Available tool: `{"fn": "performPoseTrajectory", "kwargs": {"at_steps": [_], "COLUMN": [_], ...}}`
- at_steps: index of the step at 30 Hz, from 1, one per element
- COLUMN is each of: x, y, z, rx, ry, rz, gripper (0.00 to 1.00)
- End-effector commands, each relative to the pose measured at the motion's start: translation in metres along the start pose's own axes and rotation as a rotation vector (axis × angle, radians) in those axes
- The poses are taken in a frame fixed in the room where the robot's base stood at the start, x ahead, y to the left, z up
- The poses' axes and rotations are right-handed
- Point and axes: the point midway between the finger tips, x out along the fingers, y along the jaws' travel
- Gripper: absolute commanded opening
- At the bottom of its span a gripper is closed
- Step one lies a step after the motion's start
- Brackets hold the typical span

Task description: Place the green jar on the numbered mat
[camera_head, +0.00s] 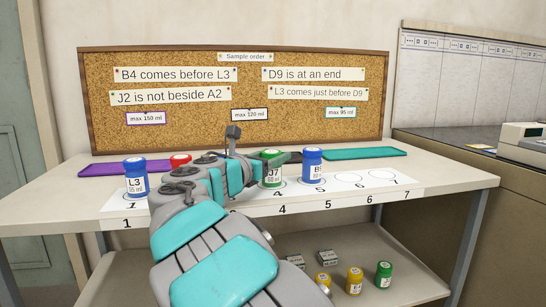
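A green-capped jar labelled J7 (272,174) is at the spot marked 4 on the white numbered mat (345,190). It looks upright, but I cannot tell whether its base touches the mat. My gripper (258,166) is against the jar's left side. Its fingertips are mostly hidden by my arm, so its grip is unclear. Another green-capped jar (384,275) stands on the lower shelf.
Blue jars L3 (135,179) and another (312,166) stand at spots 1 and 5. A red-capped jar (181,160) is partly hidden by my arm. Spots 6 and 7 are clear. Purple (159,166) and teal (365,153) trays lie behind, below a corkboard (245,100).

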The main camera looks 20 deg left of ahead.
Motion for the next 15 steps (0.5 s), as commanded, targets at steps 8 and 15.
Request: {"fn": "performPoseTrajectory", "kwargs": {"at_steps": [8,15], "x": [0.000,-0.012], "y": [0.000,0.001], "z": [0.000,0.004], "rx": [0.000,0.000], "ry": [0.000,-0.002], "rz": [0.000,0.002], "gripper": [0.72,0.72]}}
